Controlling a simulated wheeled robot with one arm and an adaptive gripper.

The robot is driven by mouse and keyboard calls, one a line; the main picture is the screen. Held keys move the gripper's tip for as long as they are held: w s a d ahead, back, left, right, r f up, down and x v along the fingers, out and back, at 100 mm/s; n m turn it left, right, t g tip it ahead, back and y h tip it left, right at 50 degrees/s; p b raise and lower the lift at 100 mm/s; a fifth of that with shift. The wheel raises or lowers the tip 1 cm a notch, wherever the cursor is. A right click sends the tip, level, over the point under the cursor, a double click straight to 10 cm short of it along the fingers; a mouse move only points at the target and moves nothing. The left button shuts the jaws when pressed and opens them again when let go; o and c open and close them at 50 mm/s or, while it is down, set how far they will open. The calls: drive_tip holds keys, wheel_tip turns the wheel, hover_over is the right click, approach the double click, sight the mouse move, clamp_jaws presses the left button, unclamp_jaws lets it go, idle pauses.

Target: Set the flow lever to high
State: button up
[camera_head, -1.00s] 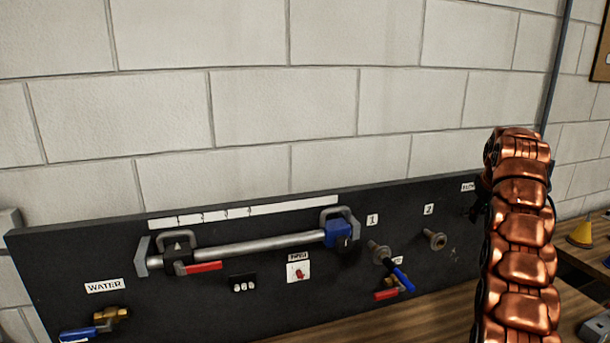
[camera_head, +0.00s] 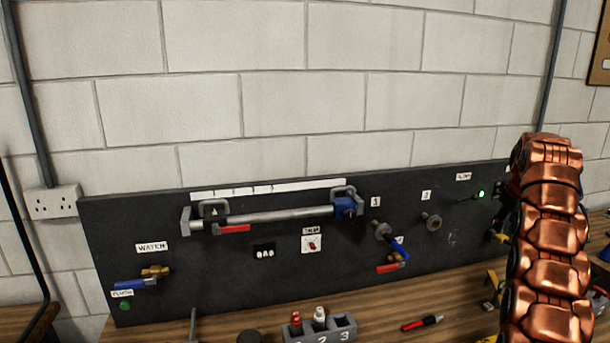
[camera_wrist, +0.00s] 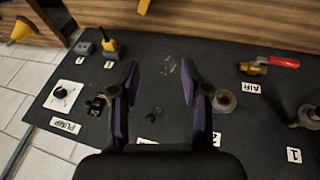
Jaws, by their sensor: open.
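The flow lever (camera_head: 468,199) is a small dark lever near the panel's upper right, under a small white label (camera_head: 463,176) whose text is hard to read. In the wrist view a small dark knob (camera_wrist: 155,113), which looks like this lever, lies between the fingers' lower parts. My gripper (camera_wrist: 158,64) is open and empty, its purple-edged fingers on either side of the knob with gaps. In the head view my copper arm hides most of the gripper. The lever's exact setting cannot be told.
The dark panel (camera_head: 130,215) carries a stud (camera_head: 431,220) beside the lever, an air valve with a red handle (camera_wrist: 284,62), a pump knob (camera_wrist: 62,94) and a water valve (camera_head: 140,280). A bottle holder (camera_head: 345,325) and a red pen (camera_head: 422,323) lie on the bench below.

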drive_tip(key=s+a+r+g+y, duration=0.1)
drive_tip(key=s+a, duration=0.3)
drive_tip(key=a, duration=0.5)
drive_tip(key=s+a+r+g+y, duration=0.1)
drive_tip(key=s+a, duration=0.3)
drive_tip(key=a, duration=0.5)
drive_tip(key=s+a+f+m+g, duration=0.1)
drive_tip(key=s+a+f, duration=0.1)
drive_tip(key=s+a, duration=0.9)
drive_tip(key=s+a+f+g, duration=0.1)
drive_tip(key=s+a+f, duration=0.2)
drive_tip(key=s, duration=0.7)
drive_tip(key=s+a+f+m+g, duration=0.1)
drive_tip(key=s+a+f, duration=0.2)
drive_tip(key=s, duration=0.8)
drive_tip(key=s+a+f+g, duration=0.1)
drive_tip(key=s+a+f, duration=0.2)
drive_tip(key=s+f, duration=0.3)
drive_tip(key=s, duration=0.4)
drive_tip(key=shift+s+f+m+b, duration=0.2)
drive_tip(key=shift+m+b, duration=0.1)
drive_tip(key=shift+b, duration=0.1)
drive_tip(key=shift+c, duration=0.4)
